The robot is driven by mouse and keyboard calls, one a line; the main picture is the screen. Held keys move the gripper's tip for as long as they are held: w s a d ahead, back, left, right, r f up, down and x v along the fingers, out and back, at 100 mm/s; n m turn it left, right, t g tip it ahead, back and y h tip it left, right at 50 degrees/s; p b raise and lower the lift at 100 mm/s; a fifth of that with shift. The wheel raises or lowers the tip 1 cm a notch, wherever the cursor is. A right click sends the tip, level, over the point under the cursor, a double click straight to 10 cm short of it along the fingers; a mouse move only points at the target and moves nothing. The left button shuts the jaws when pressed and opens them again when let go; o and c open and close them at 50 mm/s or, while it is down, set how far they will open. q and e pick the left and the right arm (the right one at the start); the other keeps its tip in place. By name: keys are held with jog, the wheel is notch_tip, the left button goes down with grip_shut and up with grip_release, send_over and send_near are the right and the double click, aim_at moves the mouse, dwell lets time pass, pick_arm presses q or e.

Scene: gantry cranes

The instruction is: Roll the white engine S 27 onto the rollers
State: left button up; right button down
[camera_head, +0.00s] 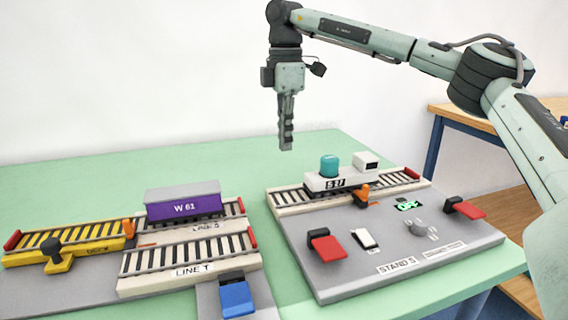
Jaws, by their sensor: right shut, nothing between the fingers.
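The white engine S 27 (357,180) stands on the track of the grey test stand (343,270), right of centre. It has a teal dome (329,166) and a white cab at its right end. Its dark number plate is small and hard to read. I cannot clearly make out the rollers or tell whether the wheels touch them. My right gripper (286,147) is shut and empty, pointing down in the air above and left of the engine, apart from it. My left gripper is not in view.
The stand carries an orange lever (363,193), red pedals (326,246), a white switch (365,239), a grey knob (417,228) and a lit green display (408,205). A purple wagon W 61 (184,207) stands on the left tracks. A yellow track section (70,243) lies farther left.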

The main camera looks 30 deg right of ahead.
notch_tip(320, 180, down, 10)
jog(key=shift+s+r, duration=0.1)
jog(key=shift+s, duration=0.05)
jog(key=shift+s+d+p, duration=0.2)
jog(key=shift+d+p, duration=0.35)
jog(key=shift+d, duration=0.7)
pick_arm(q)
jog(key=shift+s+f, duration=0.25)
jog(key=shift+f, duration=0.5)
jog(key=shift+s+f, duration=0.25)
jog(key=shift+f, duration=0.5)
pick_arm(e)
jog(key=shift+s+d, duration=0.2)
jog(key=shift+d, duration=0.5)
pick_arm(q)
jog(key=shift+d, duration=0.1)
